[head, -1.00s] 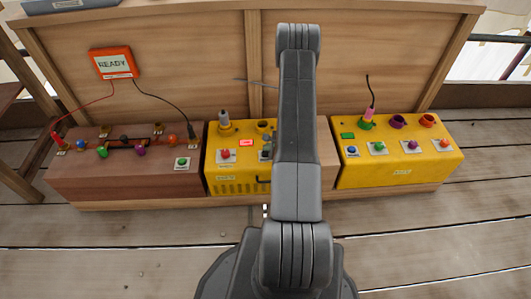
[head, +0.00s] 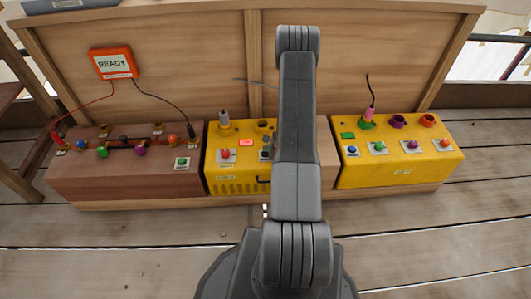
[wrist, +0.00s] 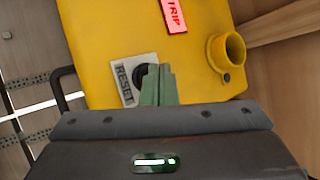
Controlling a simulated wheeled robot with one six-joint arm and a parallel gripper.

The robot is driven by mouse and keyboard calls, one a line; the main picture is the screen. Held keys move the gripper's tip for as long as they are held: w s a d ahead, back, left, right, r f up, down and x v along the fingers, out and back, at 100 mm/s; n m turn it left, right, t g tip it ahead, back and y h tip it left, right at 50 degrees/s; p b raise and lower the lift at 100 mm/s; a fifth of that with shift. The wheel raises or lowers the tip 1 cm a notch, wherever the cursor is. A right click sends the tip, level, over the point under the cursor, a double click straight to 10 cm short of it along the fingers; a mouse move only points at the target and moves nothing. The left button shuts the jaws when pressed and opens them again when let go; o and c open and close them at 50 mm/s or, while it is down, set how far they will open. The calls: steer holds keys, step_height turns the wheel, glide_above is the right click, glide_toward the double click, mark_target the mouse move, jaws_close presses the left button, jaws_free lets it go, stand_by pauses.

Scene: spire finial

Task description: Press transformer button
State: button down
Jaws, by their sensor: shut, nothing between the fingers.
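The yellow transformer box (head: 232,185) stands in the middle of the bench, with a red TRIP sign (head: 246,142) and a red button (head: 226,155) on it. In the wrist view, the box (wrist: 100,30) carries a white RESET plate (wrist: 124,84) with a dark round button (wrist: 140,72). My gripper (wrist: 158,72) is shut and empty, its greenish fingertips over the right side of this button and hiding part of it. I cannot tell whether they touch it. In the head view my arm hides the gripper and part of the box's right side.
A brown box (head: 120,183) with coloured knobs stands left, under an orange READY meter (head: 112,63). Another yellow box (head: 390,175) with several buttons stands right. In the wrist view, a yellow socket (wrist: 226,50) and the TRIP sign (wrist: 174,14) lie near the fingers.

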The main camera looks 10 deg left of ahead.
steer(key=shift+f, duration=0.5)
stand_by(0.7)
steer(key=shift+r+p, duration=0.65)
steer(key=shift+r, duration=0.2)
step_height(320, 180, up, 5)
steer(key=p, duration=0.4)
steer(key=shift+f, duration=0.2)
stand_by(0.6)
steer(key=shift+f+b, duration=0.8)
steer(key=shift+f, duration=0.05)
steer(key=shift+f+b, duration=0.1)
steer(key=shift+b, duration=0.7)
